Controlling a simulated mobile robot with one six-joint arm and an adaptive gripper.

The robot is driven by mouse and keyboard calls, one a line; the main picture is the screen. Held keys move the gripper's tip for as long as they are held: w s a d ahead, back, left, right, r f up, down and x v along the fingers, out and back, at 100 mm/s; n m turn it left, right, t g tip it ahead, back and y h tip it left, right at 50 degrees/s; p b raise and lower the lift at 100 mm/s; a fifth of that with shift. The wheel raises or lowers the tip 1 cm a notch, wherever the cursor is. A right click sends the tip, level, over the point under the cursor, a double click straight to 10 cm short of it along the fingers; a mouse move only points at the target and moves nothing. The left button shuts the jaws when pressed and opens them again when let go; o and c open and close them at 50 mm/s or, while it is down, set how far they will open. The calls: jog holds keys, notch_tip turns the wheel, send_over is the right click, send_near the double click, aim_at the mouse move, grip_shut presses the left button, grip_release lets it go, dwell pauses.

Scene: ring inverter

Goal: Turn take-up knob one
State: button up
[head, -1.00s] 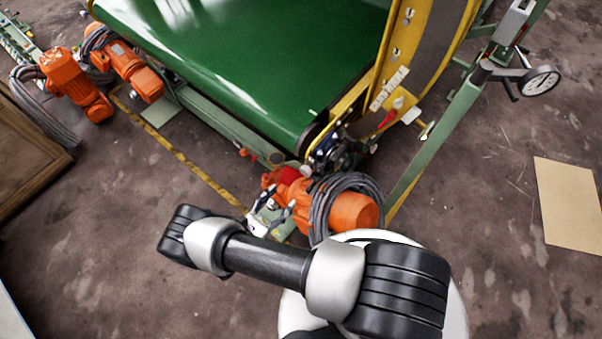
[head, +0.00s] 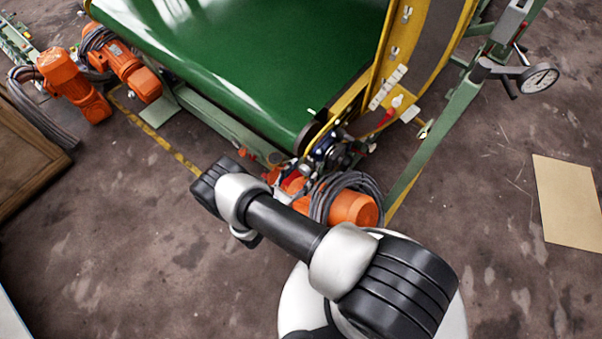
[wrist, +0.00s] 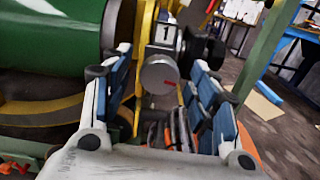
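In the wrist view a round grey knob (wrist: 158,75) with a red mark on its face sits below a white label with the number 1 (wrist: 165,34). My gripper (wrist: 157,60) is open, with one blue-padded finger to the left of the knob and one to the right. The knob appears between the fingertips with a gap on each side; I see no contact. In the head view my arm mostly hides the gripper by the conveyor's near corner, and I cannot pick out the knob there.
The green conveyor belt (head: 240,60) and its yellow frame (head: 401,60) are close by. An orange motor (head: 352,208) with coiled grey cable (head: 330,190) is beside my arm. A green post (head: 440,135) stands to the right. Open floor lies at left and right.

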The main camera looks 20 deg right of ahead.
jog(key=c, duration=1)
jog(key=shift+c, duration=0.2)
jog(key=shift+f+n+b, duration=0.1)
jog(key=shift+n+b, duration=0.2)
jog(key=shift+b, duration=0.1)
jog(key=shift+f+n+b, duration=0.1)
jog(key=shift+n+b, duration=0.8)
jog(key=n+b, duration=0.2)
jog(key=n, duration=0.1)
jog(key=shift+n+b, duration=0.3)
jog(key=shift+b, duration=0.05)
jog(key=n+b, duration=0.2)
jog(key=n, duration=0.2)
jog(key=shift+n, duration=0.3)
jog(key=shift+n+b, duration=0.85)
jog(key=shift+n, duration=0.65)
jog(key=shift+n, duration=0.3)
